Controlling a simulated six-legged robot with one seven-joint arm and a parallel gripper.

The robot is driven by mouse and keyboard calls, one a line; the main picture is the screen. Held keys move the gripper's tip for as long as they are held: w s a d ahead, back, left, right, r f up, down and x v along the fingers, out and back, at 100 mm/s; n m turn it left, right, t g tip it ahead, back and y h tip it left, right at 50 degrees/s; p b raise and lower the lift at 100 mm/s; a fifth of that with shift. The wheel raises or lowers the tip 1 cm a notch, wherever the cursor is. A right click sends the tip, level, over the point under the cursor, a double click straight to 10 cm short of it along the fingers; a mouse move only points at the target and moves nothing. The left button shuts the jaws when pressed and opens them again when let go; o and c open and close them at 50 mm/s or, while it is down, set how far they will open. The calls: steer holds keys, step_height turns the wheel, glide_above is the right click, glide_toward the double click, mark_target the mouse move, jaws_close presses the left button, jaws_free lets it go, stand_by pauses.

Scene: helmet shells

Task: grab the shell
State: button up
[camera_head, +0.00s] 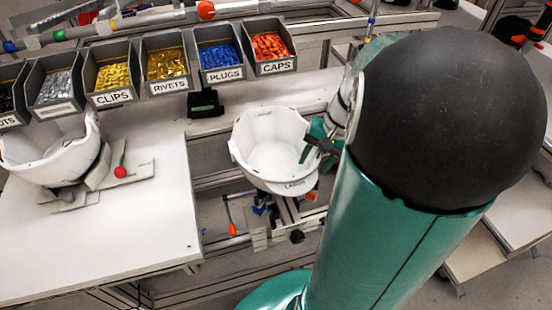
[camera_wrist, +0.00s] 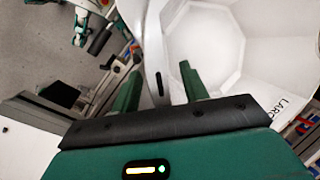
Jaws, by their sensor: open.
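A white helmet shell (camera_head: 268,150) with its open side up sits in the middle of the head view, its front marked with lettering that begins "LAR". My gripper (camera_head: 318,140) is at the shell's right rim. In the wrist view, the same shell (camera_wrist: 215,50) fills the upper right. My gripper (camera_wrist: 160,82) is open there, with the shell's rim wall between its two green fingers. The right finger is over the inside of the shell and the left finger is outside. I cannot tell whether either finger touches the wall.
Another white shell (camera_head: 45,150) rests on a fixture with a red knob (camera_head: 120,172) on the left white table (camera_head: 120,240). A row of grey bins, including clips (camera_head: 112,80), rivets (camera_head: 165,65), plugs (camera_head: 220,57) and caps (camera_head: 270,47), stands behind. A black device (camera_head: 205,104) sits behind the shell.

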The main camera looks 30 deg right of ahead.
jaws_close()
steer(key=shift+r, duration=0.15)
